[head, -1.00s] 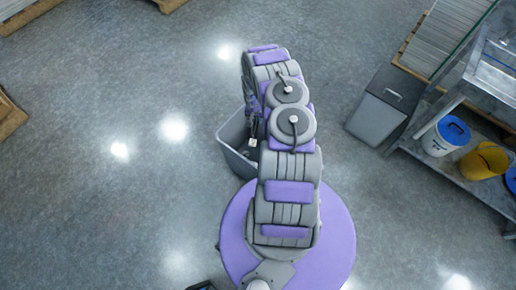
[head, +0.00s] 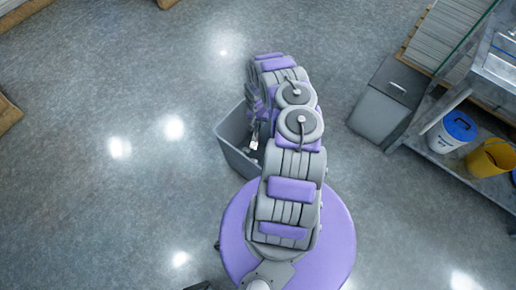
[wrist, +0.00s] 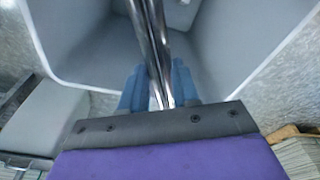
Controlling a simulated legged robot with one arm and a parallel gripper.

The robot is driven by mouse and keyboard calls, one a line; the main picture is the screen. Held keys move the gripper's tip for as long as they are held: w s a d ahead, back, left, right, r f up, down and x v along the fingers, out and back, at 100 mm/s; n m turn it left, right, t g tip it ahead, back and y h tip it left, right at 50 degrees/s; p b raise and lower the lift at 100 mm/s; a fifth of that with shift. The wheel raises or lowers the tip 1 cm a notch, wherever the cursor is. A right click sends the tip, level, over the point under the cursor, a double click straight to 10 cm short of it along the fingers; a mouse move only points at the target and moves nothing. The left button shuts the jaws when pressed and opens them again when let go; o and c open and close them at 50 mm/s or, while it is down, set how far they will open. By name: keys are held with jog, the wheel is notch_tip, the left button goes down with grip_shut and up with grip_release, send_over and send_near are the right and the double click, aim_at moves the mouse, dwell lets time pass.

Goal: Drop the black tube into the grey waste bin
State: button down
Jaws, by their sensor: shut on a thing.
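The grey waste bin (head: 228,155) is open-topped and stands on the floor left of my arm in the head view. My arm covers its right part. In the wrist view its pale grey inside and rim (wrist: 240,45) fill most of the upper picture. My gripper (wrist: 158,85) is over the bin opening, its bluish fingers shut on the black tube (wrist: 155,45). The tube is long, glossy and streaked with reflections, and points away from the gripper over the bin's inside. In the head view my gripper is mostly hidden by the arm, and I cannot make out the tube there.
A lidded grey box (head: 390,100) stands to the right. Beyond it is a metal shelf unit holding a white bucket with a blue lid (head: 452,130) and a yellow bucket (head: 491,157). Stacked sheets (head: 448,35) lie at upper right.

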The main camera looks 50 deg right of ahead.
jog(key=shift+a+r, duration=0.15)
jog(key=shift+a, duration=0.2)
jog(key=c, duration=1.2)
grip_release()
jog(key=o, duration=0.4)
jog(key=shift+d, duration=0.15)
jog(key=shift+o, duration=0.2)
jog(key=shift+d, duration=0.15)
jog(key=shift+r, duration=0.2)
notch_tip(320, 180, up, 16)
jog(key=s+a+p, duration=0.1)
jog(key=p, duration=0.6)
jog(key=shift+a+r+p, duration=0.25)
jog(key=shift+a+p, duration=0.05)
jog(key=shift+a, duration=0.1)
